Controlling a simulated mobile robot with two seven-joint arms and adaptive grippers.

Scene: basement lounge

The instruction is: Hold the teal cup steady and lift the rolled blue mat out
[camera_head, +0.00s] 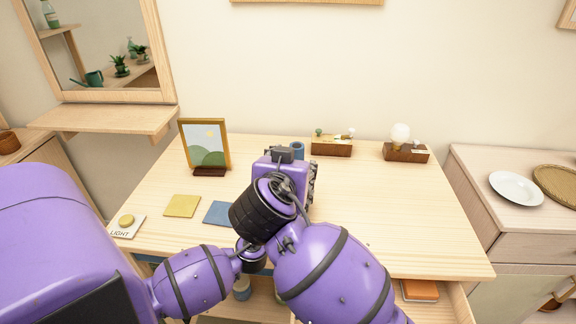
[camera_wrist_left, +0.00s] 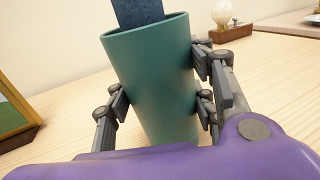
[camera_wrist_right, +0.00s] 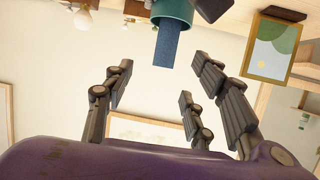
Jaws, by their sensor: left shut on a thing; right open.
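The teal cup (camera_wrist_left: 152,75) stands on the desk in the left wrist view, its upper part and rim showing. My left gripper (camera_wrist_left: 160,100) is shut on it, with fingers on both sides. The rolled blue mat (camera_wrist_left: 137,12) sticks up out of the cup's mouth. In the right wrist view, which looks upside down, the mat (camera_wrist_right: 166,45) hangs from the teal cup (camera_wrist_right: 172,10). My right gripper (camera_wrist_right: 160,80) is open, its fingers spread to either side of the mat's free end and apart from it. In the head view my arms hide the cup; the mat's top (camera_head: 298,149) shows.
A picture frame (camera_head: 204,145) stands back left on the desk (camera_head: 390,215). Two wooden holders, one with small plants (camera_head: 332,147) and one with a bulb (camera_head: 405,152), stand behind. A yellow square (camera_head: 182,206) and blue square (camera_head: 220,213) lie at left. The desk's right is clear.

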